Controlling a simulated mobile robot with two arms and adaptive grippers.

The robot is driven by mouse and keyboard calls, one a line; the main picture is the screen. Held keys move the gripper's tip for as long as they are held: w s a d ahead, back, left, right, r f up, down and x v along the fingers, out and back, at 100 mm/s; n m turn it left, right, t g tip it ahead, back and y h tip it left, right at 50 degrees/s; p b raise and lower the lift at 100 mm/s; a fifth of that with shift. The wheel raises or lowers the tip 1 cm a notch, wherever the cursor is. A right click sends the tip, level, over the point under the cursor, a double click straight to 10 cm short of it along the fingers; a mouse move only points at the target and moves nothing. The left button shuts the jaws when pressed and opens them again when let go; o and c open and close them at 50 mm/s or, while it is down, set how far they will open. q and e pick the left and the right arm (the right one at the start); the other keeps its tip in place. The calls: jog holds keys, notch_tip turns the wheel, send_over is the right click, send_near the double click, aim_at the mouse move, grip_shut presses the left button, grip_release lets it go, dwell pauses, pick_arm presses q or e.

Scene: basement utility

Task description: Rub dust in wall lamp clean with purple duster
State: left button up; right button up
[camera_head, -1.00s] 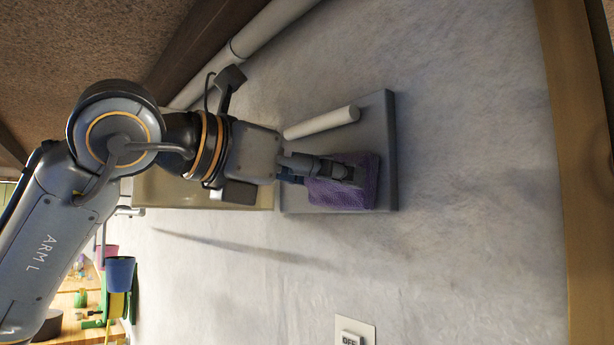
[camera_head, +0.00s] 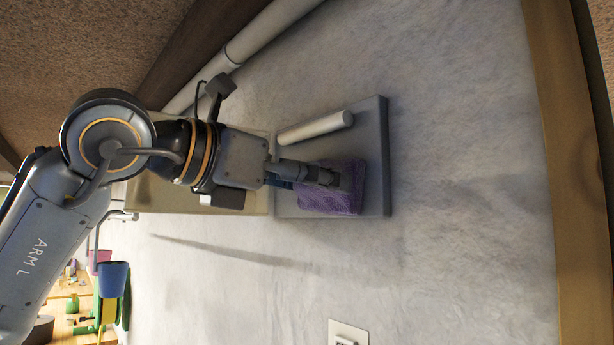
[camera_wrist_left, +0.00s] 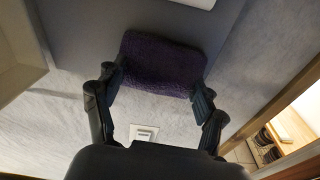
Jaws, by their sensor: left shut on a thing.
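The wall lamp is a grey panel (camera_head: 378,150) with a white tube (camera_head: 315,129) on the wall, in the middle of the head view. The panel also shows in the left wrist view (camera_wrist_left: 85,25). My left gripper (camera_head: 333,176) is shut on the purple duster (camera_head: 330,203), which lies over the lower part of the panel, below the tube. The left wrist view shows the duster (camera_wrist_left: 163,64) between the two fingers. Whether it touches the panel is hard to tell. I see no clear dust on the lamp. My right gripper is not in view.
A beige panel (camera_head: 150,196) adjoins the lamp on its left, behind my arm. A white pipe (camera_head: 262,35) runs along the wall above. A switch (camera_head: 348,334) sits low on the wall. Pots (camera_head: 113,279) stand at lower left. The wall right of the lamp is bare.

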pick_arm(q)
jog(key=shift+s+d+f, duration=0.1)
jog(key=shift+s+d, duration=0.2)
jog(key=shift+d, duration=0.05)
jog(key=shift+s+d+b, duration=0.4)
jog(key=shift+s+d, duration=0.05)
jog(key=shift+d, duration=0.05)
jog(key=shift+w+a, duration=0.85)
jog(key=shift+a, duration=0.05)
jog(key=shift+s+d, duration=0.85)
jog(key=shift+d, duration=0.05)
jog(key=shift+w+a, duration=0.45)
jog(key=shift+s+a, duration=0.1)
